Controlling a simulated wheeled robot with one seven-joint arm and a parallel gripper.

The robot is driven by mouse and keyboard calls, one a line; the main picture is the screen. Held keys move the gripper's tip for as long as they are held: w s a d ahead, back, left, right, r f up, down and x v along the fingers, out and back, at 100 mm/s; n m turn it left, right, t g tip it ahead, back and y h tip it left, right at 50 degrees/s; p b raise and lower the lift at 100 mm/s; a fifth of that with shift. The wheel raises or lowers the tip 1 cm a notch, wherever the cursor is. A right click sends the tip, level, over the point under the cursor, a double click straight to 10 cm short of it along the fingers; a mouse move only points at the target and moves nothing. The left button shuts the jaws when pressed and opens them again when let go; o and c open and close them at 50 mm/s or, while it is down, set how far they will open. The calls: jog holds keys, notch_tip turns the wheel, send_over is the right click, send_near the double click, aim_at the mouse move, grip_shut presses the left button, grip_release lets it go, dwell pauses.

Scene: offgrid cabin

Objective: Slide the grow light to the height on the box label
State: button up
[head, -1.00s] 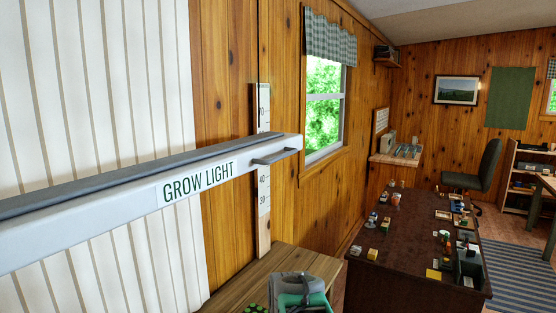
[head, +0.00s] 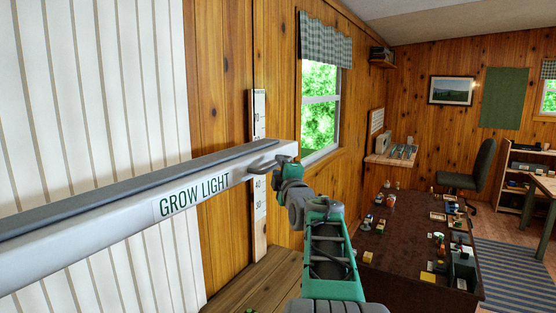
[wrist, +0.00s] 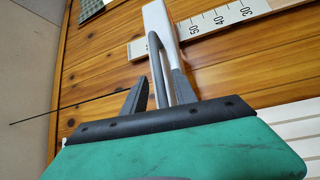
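The grow light (head: 110,203) is a long pale bar with a dark top and a "GROW LIGHT" label, held across the left wall. Its grey handle (head: 262,166) is near its right end and also shows in the wrist view (wrist: 157,62). In the wrist view the scale (wrist: 225,20) reads 30, 40 and 50. My gripper (wrist: 159,88) is open, its fingers apart with the handle between them. No box label is readable.
A wooden bench (head: 250,283) lies below the light, partly hidden by my arm. A dark table (head: 405,235) with many small items stands to the right. A window (head: 320,105) is behind. A thin dark line (wrist: 65,107) crosses the wrist view.

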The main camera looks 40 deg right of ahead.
jog(key=shift+x, duration=1)
jog(key=shift+s, duration=0.1)
grip_shut()
jog(key=shift+f, duration=0.1)
dwell(0.5)
